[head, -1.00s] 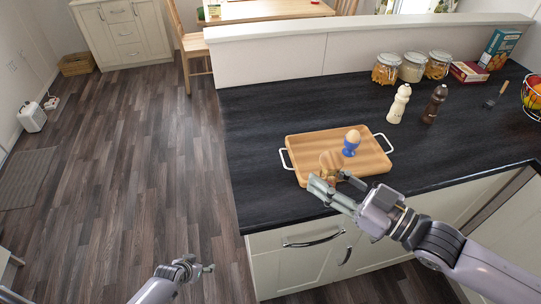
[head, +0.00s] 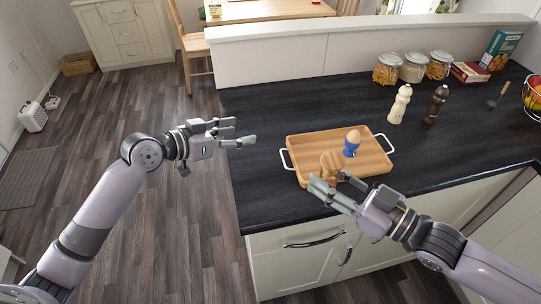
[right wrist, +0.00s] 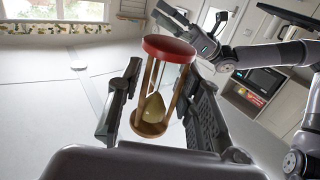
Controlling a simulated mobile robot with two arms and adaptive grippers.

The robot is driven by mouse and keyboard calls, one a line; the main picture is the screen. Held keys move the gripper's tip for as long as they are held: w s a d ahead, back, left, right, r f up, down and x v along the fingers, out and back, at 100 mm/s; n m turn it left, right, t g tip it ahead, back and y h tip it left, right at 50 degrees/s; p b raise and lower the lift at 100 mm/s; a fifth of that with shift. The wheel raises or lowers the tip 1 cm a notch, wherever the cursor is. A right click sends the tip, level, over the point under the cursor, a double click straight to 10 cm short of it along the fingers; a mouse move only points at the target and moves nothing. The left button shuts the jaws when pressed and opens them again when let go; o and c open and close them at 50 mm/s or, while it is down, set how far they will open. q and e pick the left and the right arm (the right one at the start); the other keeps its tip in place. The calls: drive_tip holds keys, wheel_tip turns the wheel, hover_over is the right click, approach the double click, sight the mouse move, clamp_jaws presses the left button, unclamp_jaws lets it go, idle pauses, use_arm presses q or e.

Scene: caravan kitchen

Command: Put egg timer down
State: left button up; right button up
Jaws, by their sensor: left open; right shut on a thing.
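The egg timer is an hourglass with round end discs and thin posts. In the head view one wooden disc (head: 331,160) shows above the front left part of the wooden tray (head: 309,142). In the right wrist view the timer (right wrist: 158,85) sits between the fingers, its red end disc towards the top. My right gripper (head: 335,183) is shut on it. Whether the timer touches the tray is hidden. My left gripper (head: 237,133) is open and empty, left of the tray, near the counter's left edge. It also shows in the right wrist view (right wrist: 190,35).
An egg in a blue egg cup (head: 350,150) stands on the tray, behind the timer. A white mill (head: 399,104), a brown mill (head: 435,104), jars (head: 413,68) and a fruit basket (head: 533,97) stand further right. The dark counter (head: 265,115) is clear around the tray.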

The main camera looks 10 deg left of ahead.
use_arm(q)
drive_tip(key=s+d+r+m+g+h, duration=0.2)
drive_tip(key=s+d+r+m, duration=0.1)
drive_tip(key=s+d+r, duration=0.3)
drive_tip(key=m+g+h, duration=0.2)
drive_tip(key=m+g, duration=0.1)
drive_tip(key=m, duration=0.1)
approach(327, 161)
drive_tip(key=x, duration=1.1)
drive_tip(key=shift+w+f, duration=0.1)
drive_tip(key=c, duration=1.2)
drive_tip(key=shift+c, duration=0.5)
use_arm(e)
drive_tip(key=o, duration=1.3)
drive_tip(key=shift+c, duration=0.2)
